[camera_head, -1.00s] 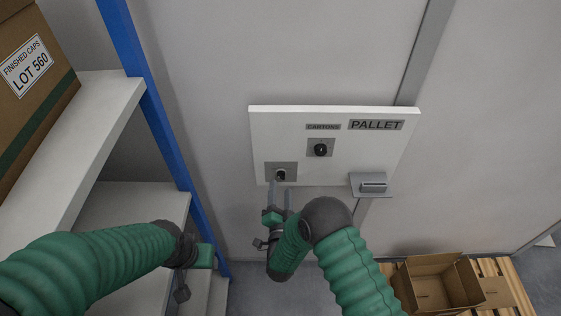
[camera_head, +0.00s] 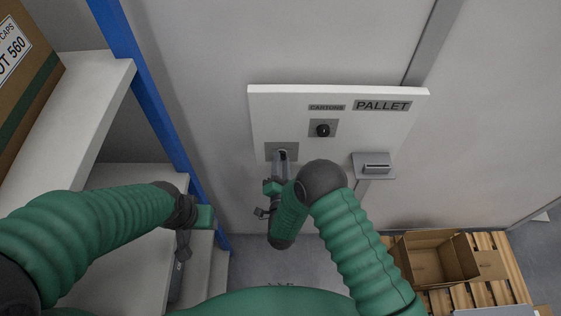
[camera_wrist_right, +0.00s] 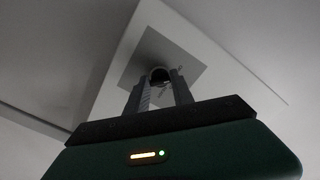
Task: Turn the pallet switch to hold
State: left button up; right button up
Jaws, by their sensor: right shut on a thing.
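The white pallet panel (camera_head: 350,105) is on the wall, with a PALLET label (camera_head: 382,106) at its top right. A dark knob on a grey plate (camera_head: 323,130) sits mid-panel under a smaller label. At the panel's lower left is another grey plate (camera_head: 270,150) with a dark switch. My right gripper (camera_head: 282,157) is at that switch, its fingers shut on it. In the right wrist view the dark round switch (camera_wrist_right: 159,74) shows between the fingertips (camera_wrist_right: 159,82). Its turned position cannot be read. My left gripper (camera_head: 184,250) hangs by the shelf, partly seen, its jaws unclear.
A small grey bracket (camera_head: 374,166) juts from the panel's lower right. A blue post and white shelf (camera_head: 75,110) with a cardboard box (camera_head: 25,90) stand at left. An open carton (camera_head: 437,258) sits on a wooden pallet (camera_head: 490,290) at lower right.

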jog(key=shift+d, duration=0.1)
grip_shut()
jog(key=shift+f+m+b, duration=0.1)
jog(key=shift+m+b, duration=3.7)
jog(key=shift+m, duration=0.6)
